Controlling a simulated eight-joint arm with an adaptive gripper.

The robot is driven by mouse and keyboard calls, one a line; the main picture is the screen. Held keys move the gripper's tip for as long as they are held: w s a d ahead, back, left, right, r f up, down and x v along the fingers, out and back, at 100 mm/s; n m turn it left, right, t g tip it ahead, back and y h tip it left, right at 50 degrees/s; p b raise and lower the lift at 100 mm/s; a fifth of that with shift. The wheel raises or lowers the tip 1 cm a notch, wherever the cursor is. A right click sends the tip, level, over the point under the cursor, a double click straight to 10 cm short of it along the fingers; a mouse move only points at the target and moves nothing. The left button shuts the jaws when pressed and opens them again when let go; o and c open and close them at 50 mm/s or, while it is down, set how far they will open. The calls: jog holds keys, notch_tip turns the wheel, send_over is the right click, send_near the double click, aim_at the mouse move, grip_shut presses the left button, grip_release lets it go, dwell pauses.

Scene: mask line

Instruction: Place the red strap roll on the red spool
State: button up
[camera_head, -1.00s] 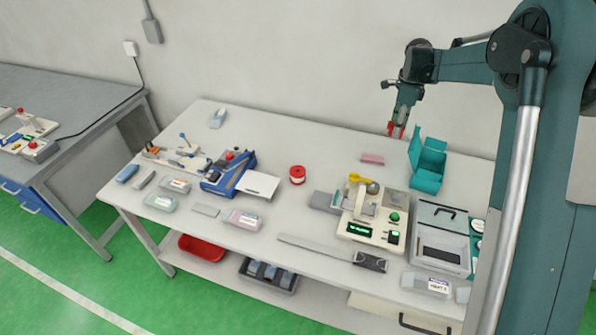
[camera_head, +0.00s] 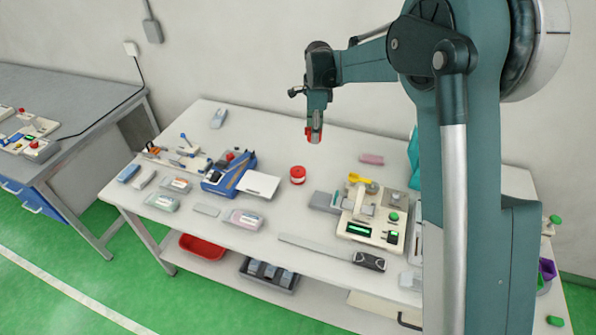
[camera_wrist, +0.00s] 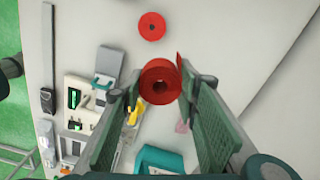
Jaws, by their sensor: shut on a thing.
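My gripper (camera_head: 314,134) is shut on the red strap roll and holds it in the air above the back middle of the table. In the wrist view the roll (camera_wrist: 160,78) sits between the fingertips, its dark centre hole showing. In the head view only a small red part of it shows at the fingers. The red spool (camera_head: 297,174) stands upright on the table, red on top with a pale band below. It appears in the wrist view (camera_wrist: 152,26) past the roll, apart from it.
A white plate (camera_head: 258,185) and a blue holder lie left of the spool. A cream machine (camera_head: 375,218) with green lights and a grey block stand to its right. A pink block (camera_head: 371,159) lies behind. My arm partly hides a teal box (camera_head: 413,155). The table around the spool is clear.

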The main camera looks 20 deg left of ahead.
jog(key=s+a, duration=0.4)
jog(key=a, duration=0.1)
send_over(298, 171)
jog(key=shift+n, duration=0.4)
notch_tip(298, 171, down, 5)
jog(key=shift+f, duration=3.1)
jog(key=shift+f, duration=0.1)
jog(key=shift+f, duration=1.8)
jog(key=shift+f, duration=0.15)
